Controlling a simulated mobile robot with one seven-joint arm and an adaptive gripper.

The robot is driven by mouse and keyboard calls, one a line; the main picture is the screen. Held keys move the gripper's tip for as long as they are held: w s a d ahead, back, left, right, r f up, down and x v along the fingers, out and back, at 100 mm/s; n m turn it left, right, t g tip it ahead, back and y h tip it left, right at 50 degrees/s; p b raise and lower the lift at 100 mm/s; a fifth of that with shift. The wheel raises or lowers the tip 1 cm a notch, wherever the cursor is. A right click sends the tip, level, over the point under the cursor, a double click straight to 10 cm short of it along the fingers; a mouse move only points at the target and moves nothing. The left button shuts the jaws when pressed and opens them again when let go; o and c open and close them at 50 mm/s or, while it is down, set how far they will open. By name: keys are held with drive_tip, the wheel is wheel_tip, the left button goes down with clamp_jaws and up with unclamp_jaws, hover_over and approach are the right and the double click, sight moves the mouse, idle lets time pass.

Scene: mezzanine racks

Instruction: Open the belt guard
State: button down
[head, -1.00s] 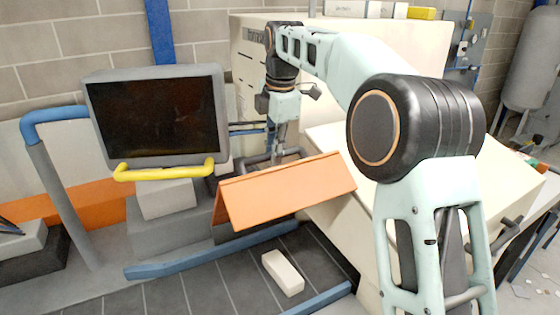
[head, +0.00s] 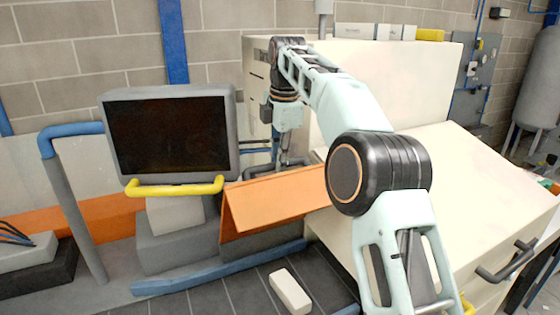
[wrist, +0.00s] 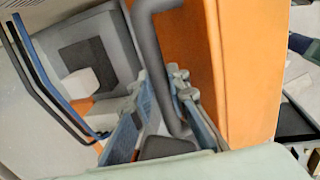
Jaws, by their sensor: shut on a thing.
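The belt guard (head: 275,196) is an orange folded cover above the dark conveyor, left of the cream cabinet. In the wrist view its orange face (wrist: 245,70) fills the right of centre. A dark grey bar handle (wrist: 148,40) runs beside that face. My gripper (wrist: 166,103) is shut on this handle, with a finger on each side of it. In the head view my gripper (head: 284,160) points down behind the guard's top edge. The handle there is mostly hidden by the guard and gripper, and my elbow covers the guard's right end.
A dark monitor (head: 168,138) with a yellow handle (head: 175,190) stands left of the guard. A pale block (head: 290,291) lies on the conveyor (head: 240,300). The cream cabinet (head: 470,190) stands close on the right. A blue-topped post (head: 75,215) is at far left.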

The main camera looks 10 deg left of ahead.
drive_tip(key=shift+w+a+r, duration=0.3)
drive_tip(key=shift+w+a, duration=0.05)
drive_tip(key=shift+a, duration=0.1)
drive_tip(key=c, duration=2.3)
unclamp_jaws()
drive_tip(key=o, duration=0.5)
drive_tip(key=shift+w+a+f, duration=0.25)
drive_tip(key=shift+w, duration=0.1)
drive_tip(key=shift+c, duration=0.2)
drive_tip(key=shift+s+d+f, duration=0.1)
drive_tip(key=shift+s+d, duration=0.05)
drive_tip(key=shift+d, duration=0.1)
